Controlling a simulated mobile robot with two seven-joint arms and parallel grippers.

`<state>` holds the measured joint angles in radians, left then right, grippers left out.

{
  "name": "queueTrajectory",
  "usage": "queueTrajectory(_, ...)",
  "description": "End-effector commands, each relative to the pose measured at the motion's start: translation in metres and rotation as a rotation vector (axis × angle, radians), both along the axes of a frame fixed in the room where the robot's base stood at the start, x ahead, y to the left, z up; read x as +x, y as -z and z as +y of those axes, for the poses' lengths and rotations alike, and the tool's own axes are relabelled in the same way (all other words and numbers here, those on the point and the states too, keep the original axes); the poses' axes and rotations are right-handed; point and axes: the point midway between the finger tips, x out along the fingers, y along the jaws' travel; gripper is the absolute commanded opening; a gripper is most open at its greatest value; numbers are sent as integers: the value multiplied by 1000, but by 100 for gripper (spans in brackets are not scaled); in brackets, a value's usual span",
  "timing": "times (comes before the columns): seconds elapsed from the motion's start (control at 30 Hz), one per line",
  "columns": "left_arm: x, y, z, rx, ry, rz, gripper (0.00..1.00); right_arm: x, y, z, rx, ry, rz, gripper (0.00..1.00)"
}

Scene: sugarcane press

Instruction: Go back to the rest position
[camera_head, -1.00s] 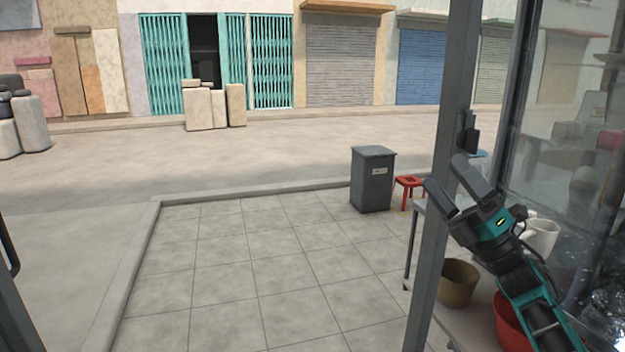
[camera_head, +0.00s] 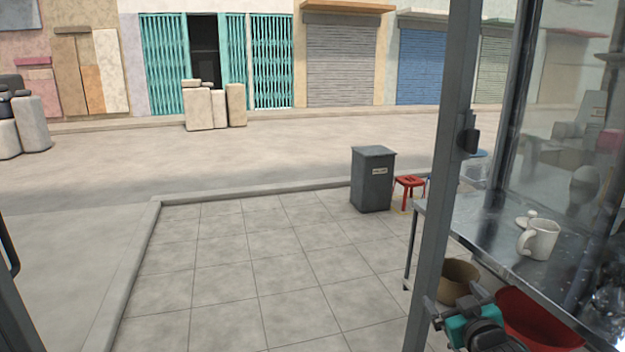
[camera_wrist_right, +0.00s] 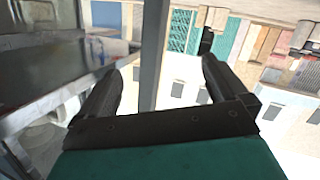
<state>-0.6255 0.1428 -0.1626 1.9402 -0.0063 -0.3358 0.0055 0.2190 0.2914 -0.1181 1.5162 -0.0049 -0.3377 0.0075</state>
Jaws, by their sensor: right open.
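My right gripper (camera_head: 456,302) is low at the lower right of the head view, beside the grey metal post (camera_head: 446,180) and below the top of the metal counter (camera_head: 490,225). Its teal body and dark fingers show, partly cut off by the bottom of the frame. In the right wrist view the two dark fingers (camera_wrist_right: 162,68) stand wide apart with nothing held between them. The post shows behind them. My left gripper is not in the head view.
A white mug (camera_head: 540,241) stands on the counter beside a small white lid (camera_head: 527,218). A brown basket (camera_head: 458,282) and a red basin (camera_head: 535,322) are below, close to the gripper. A grey bin (camera_head: 373,180) and red stool (camera_head: 408,184) stand beyond. The tiled floor is clear.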

Motion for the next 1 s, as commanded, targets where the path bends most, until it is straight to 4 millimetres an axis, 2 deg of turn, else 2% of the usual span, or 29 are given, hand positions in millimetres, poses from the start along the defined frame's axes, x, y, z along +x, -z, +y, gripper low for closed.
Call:
queueTrajectory(0.03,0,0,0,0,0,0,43,-22,26,12,14,-16,41,100)
queueTrajectory(0.17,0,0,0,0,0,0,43,-84,80,41,56,-53,138,100)
queueTrajectory(0.2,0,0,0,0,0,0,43,-105,94,50,71,-62,171,100)
queueTrajectory(0.3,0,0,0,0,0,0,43,-159,125,71,112,-80,248,100)
queueTrajectory(0.4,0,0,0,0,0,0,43,-210,145,88,152,-90,317,100)
queueTrajectory(0.5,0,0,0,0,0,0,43,-251,157,100,187,-93,373,100)
queueTrajectory(0.6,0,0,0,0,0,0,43,-279,162,107,210,-92,410,100)
queueTrajectory(0.7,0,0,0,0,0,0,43,-294,164,111,223,-91,430,100)
queueTrajectory(0.93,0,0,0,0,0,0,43,-298,165,113,227,-91,437,100)
queueTrajectory(1.0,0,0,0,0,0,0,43,-298,165,113,226,-90,437,93)
